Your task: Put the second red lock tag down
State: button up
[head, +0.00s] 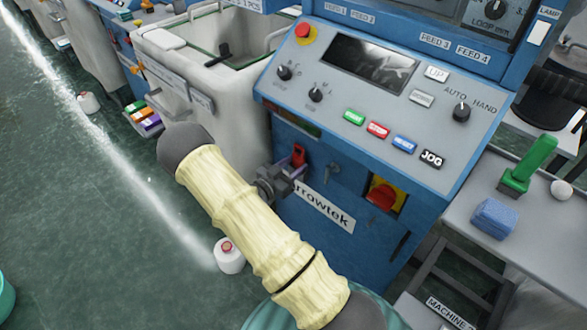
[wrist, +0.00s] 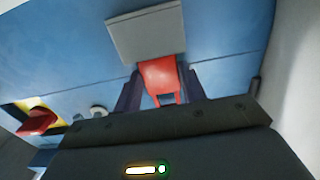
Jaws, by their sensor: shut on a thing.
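A red lock tag (wrist: 160,78) sits between the two dark fingers of my gripper (wrist: 160,92) in the wrist view, and the fingers are shut on it. In the head view my gripper (head: 294,172) is at the blue front of the knitting machine (head: 290,220), with the red tag (head: 299,154) showing at its fingertips. Whether the tag touches the machine front cannot be told. My pale sleeved arm hides part of the machine's lower front.
A red switch on a yellow plate (head: 383,194) is right of my gripper. The sloped control panel (head: 370,100) overhangs above. A grey shelf (head: 500,225) at right holds a blue sponge (head: 494,218) and a green-handled tool (head: 529,163). A white cone (head: 229,257) stands on the floor.

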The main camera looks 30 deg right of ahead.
jog(key=shift+f, duration=0.45)
jog(key=shift+f, duration=0.15)
jog(key=o, duration=1)
jog(key=shift+c, duration=0.2)
jog(key=shift+a+r, duration=0.1)
jog(key=shift+r, duration=0.1)
jog(key=v, duration=1.1)
jog(key=shift+s+a+p, duration=0.15)
jog(key=shift+a+p, duration=0.25)
